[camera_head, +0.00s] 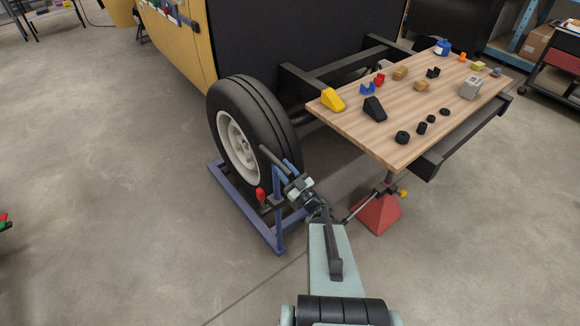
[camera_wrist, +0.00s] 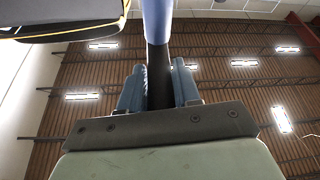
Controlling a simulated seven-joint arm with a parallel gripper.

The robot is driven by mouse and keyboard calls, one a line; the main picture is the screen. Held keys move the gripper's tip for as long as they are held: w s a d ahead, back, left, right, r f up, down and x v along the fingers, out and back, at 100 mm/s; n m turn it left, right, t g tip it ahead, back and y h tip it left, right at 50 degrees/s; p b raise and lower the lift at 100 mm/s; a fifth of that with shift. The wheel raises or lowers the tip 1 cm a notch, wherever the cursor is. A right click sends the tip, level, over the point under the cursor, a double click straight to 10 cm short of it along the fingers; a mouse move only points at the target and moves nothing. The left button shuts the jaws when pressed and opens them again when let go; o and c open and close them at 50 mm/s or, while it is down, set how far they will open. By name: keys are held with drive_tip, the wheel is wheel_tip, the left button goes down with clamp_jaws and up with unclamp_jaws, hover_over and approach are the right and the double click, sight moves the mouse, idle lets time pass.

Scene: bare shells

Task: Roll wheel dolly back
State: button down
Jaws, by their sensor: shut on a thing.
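The blue wheel dolly (camera_head: 258,228) stands on the floor as a low frame, with an upright post and a dark handle (camera_head: 270,158) at its right side. A wheel (camera_head: 222,100) with a black tire and a pale rim stands upright within the frame, beside the yellow and black vehicle body. I cannot tell whether the wheel is still joined to the vehicle. My gripper (camera_head: 291,170) is shut on the dark handle. In the wrist view, my two blue fingers (camera_wrist: 158,88) close around the dark handle (camera_wrist: 157,62), with the blue post (camera_wrist: 157,18) beyond it.
A wooden worktop (camera_head: 425,140) with several small blocks and black parts lies to the right. A red stand (camera_head: 377,214) is under its near corner, close to my arm. The vehicle body (camera_head: 185,50) stands behind the wheel. Concrete floor (camera_head: 120,210) is clear to the left and in front.

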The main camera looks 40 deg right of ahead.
drive_tip(key=a, duration=0.6)
drive_tip(key=shift+a, duration=0.4)
drive_tip(key=c, duration=0.9)
unclamp_jaws()
drive_tip(key=shift+d, duration=0.1)
